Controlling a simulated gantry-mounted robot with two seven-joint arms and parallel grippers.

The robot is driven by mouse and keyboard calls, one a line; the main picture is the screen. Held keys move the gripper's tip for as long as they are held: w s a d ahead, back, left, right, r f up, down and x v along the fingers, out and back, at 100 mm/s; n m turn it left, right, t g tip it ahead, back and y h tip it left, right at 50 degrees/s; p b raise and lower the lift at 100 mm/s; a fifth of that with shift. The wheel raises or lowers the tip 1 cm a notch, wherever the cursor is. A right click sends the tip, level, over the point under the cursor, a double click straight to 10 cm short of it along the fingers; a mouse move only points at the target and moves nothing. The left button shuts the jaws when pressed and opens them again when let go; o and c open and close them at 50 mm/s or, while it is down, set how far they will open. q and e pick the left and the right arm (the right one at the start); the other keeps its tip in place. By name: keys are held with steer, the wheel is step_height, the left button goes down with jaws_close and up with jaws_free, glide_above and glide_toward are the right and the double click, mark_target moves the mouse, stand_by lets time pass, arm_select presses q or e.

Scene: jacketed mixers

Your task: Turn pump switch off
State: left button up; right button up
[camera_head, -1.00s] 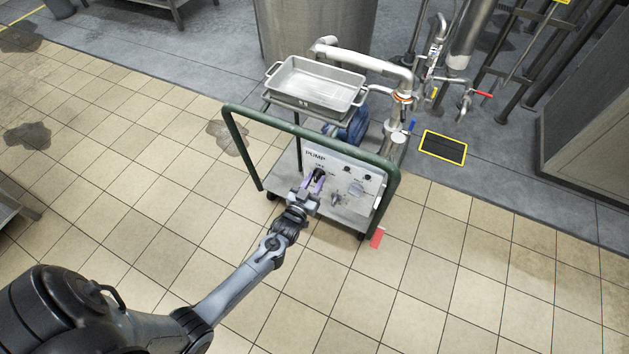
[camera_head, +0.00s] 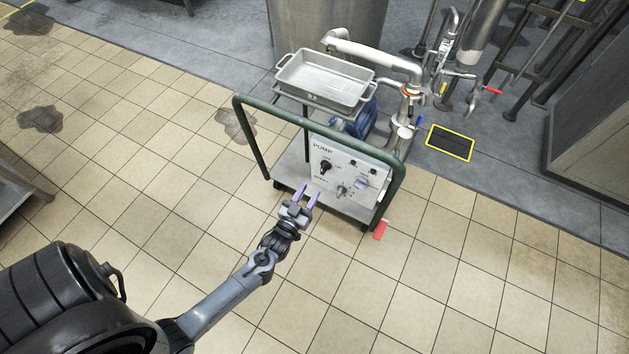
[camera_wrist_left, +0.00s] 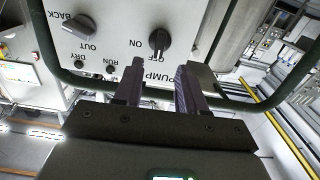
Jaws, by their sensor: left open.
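The pump switch (camera_head: 325,166) is a black rotary knob on the white panel marked PUMP (camera_head: 349,177). In the left wrist view, which shows the panel upside down, the knob (camera_wrist_left: 159,40) has its grip upright, in line with the OFF label; the ON label lies to its left. My left gripper (camera_head: 308,192) is in front of the panel, below and left of the knob in the head view. Its two fingers (camera_wrist_left: 160,70) are apart with nothing between them, and the knob shows clear beyond the tips. My right gripper is not in view.
The panel is on a green-framed cart (camera_head: 240,125) with a metal tray (camera_head: 325,80) above. Another knob, marked BACK and OUT (camera_wrist_left: 79,27), is beside the switch. Pipes stand behind; the tiled floor in front is clear.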

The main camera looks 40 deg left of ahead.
arm_select(q)
steer(key=shift+v, duration=1.05)
steer(key=shift+s, duration=0.1)
